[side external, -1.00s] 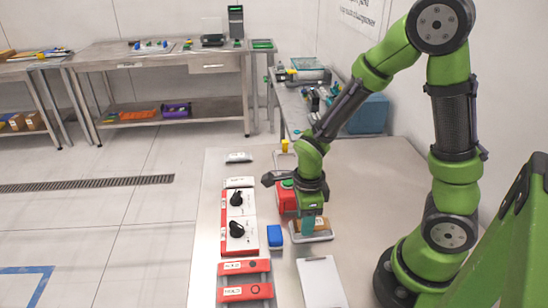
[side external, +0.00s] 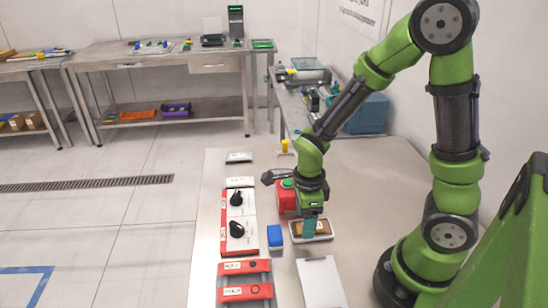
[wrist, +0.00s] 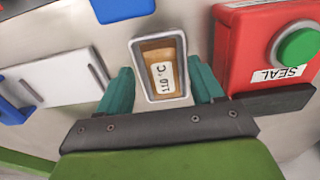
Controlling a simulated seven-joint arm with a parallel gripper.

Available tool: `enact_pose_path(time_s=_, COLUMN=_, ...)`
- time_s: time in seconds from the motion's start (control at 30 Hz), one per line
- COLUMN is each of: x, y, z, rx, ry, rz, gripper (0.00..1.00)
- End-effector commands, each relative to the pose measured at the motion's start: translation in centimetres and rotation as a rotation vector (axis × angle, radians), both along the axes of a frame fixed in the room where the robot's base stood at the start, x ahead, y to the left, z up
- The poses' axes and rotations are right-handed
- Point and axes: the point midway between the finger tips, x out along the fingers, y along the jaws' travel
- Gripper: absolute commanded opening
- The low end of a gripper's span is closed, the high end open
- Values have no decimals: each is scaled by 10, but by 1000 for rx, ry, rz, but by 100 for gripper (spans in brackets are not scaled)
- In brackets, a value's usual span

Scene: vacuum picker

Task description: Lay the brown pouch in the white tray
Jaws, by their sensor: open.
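The brown pouch (wrist: 161,74) lies flat inside the small white tray (wrist: 183,70), with a white label facing up. The tray's rim shows around it in the wrist view. In the side view the pouch (side external: 322,227) and tray (side external: 325,238) sit on the metal table, partly hidden by my gripper. My gripper (wrist: 164,88) is open, its teal fingers standing apart on the left and right of the tray. In the side view my gripper (side external: 309,231) is low over the tray.
A red box with a green button (wrist: 285,50) stands close on the right in the wrist view. A blue box (side external: 274,236), a white slab (side external: 320,281) and red holders (side external: 245,292) lie nearby. Bare table lies right of the tray in the side view.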

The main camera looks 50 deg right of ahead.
Motion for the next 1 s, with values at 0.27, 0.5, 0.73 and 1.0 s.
enact_pose_path(time_s=0.27, x=2, y=0, z=65, rx=1, ry=-11, rz=1, gripper=67)
enact_pose_path(time_s=0.5, x=2, y=0, z=105, rx=1, ry=-7, rz=2, gripper=67)
enact_pose_path(time_s=0.73, x=0, y=1, z=123, rx=13, ry=-34, rz=87, gripper=67)
enact_pose_path(time_s=1.0, x=-11, y=10, z=162, rx=2, ry=-275, rz=754, gripper=67)
